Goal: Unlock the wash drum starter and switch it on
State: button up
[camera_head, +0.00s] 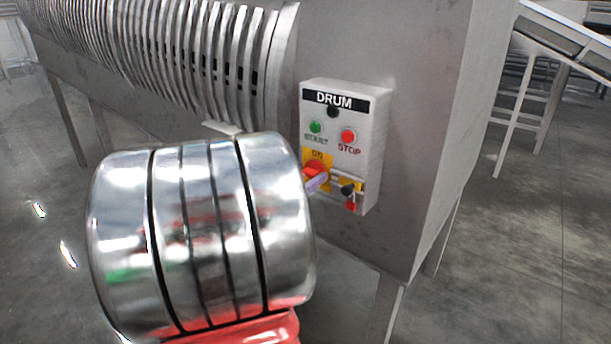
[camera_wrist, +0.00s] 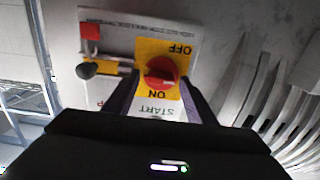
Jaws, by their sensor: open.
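The grey starter box (camera_head: 375,125) labelled DRUM is fixed to the drum's metal side. It carries a green START button (camera_head: 316,127), a red STOP button (camera_head: 348,136) and a red rotary switch (camera_head: 314,168) on a yellow ON/OFF plate. The wrist view shows the switch (camera_wrist: 162,74) upside down, its pale mark roughly level between ON and OFF. My gripper (camera_wrist: 160,88) is open, fingers on either side of the switch; contact is unclear. In the head view a lilac finger (camera_head: 318,183) shows at the switch. Beside it are a dark knob (camera_wrist: 86,69), a yellow bar (camera_wrist: 112,68) and a red piece (camera_wrist: 90,32).
The ribbed wash drum (camera_head: 200,60) is up and left of the box. My own shiny arm link covers the lower left of the head view. A sloped conveyor frame (camera_head: 540,90) stands at right. The concrete floor (camera_head: 520,230) at right is clear.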

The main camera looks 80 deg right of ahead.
jog(key=shift+c, duration=0.5)
jog(key=c, duration=0.9)
jog(key=shift+s+d, duration=0.1)
jog(key=shift+d, duration=0.05)
jog(key=shift+c, duration=0.2)
